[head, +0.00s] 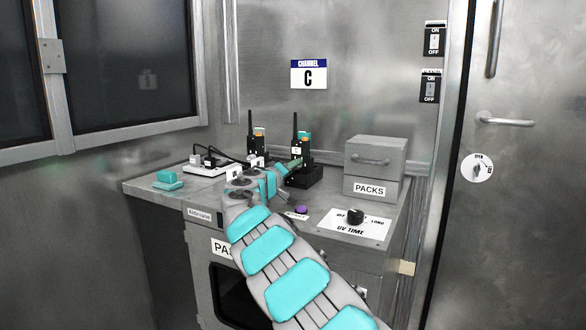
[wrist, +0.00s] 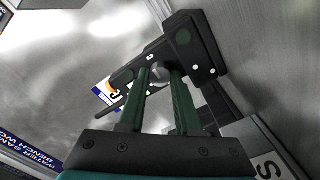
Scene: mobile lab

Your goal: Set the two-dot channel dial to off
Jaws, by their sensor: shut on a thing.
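Two black handheld radios stand on the grey counter. The right radio (head: 305,157) stands in a black base (head: 304,178), its antenna up; the left radio (head: 250,143) is behind my arm's end. My gripper (head: 296,163) is at the right radio. In the wrist view, the gripper's green fingers (wrist: 161,76) are closed around a small grey round knob (wrist: 159,72) at the black radio (wrist: 177,45). Two small white dots show on the black body beside it. The dial's pointer and markings are hidden or too small to read.
A grey PACKS box (head: 374,168) stands right of the radios. A UV TIME panel (head: 355,221) and a purple button (head: 301,210) are at the counter's front. A CHANNEL C sign (head: 309,75) hangs on the wall. A teal block (head: 168,179) lies on the left.

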